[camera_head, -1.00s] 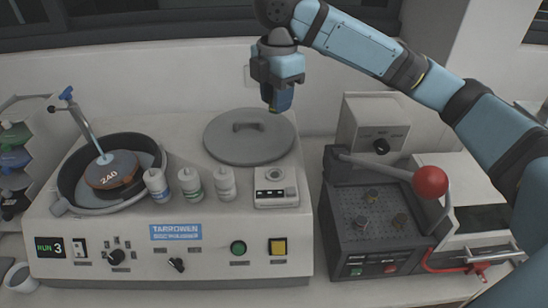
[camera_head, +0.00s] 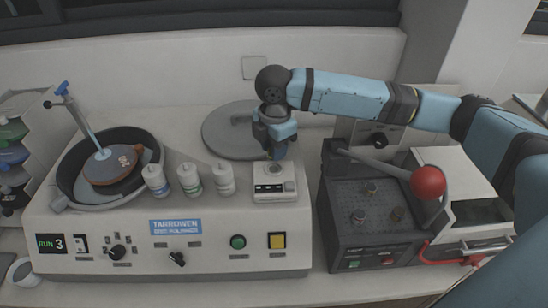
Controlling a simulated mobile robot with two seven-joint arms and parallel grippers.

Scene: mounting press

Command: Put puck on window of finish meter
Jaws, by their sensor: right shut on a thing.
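The finish meter (camera_head: 276,190) is a small pale box with a dark display strip, on the right part of the polisher's top. Its round window is at the back of its top face, just below my right gripper (camera_head: 277,157). My right gripper points down and is shut on the puck, which is mostly hidden between the fingers. I cannot tell whether the puck touches the window. My left gripper is not in view.
Several white bottles (camera_head: 223,180) stand left of the meter. A round grey lid (camera_head: 225,130) lies behind it. The polishing bowl (camera_head: 75,180) is at left. The dark press (camera_head: 380,235) with a red-knobbed lever (camera_head: 428,182) and small cylinders on top is at right.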

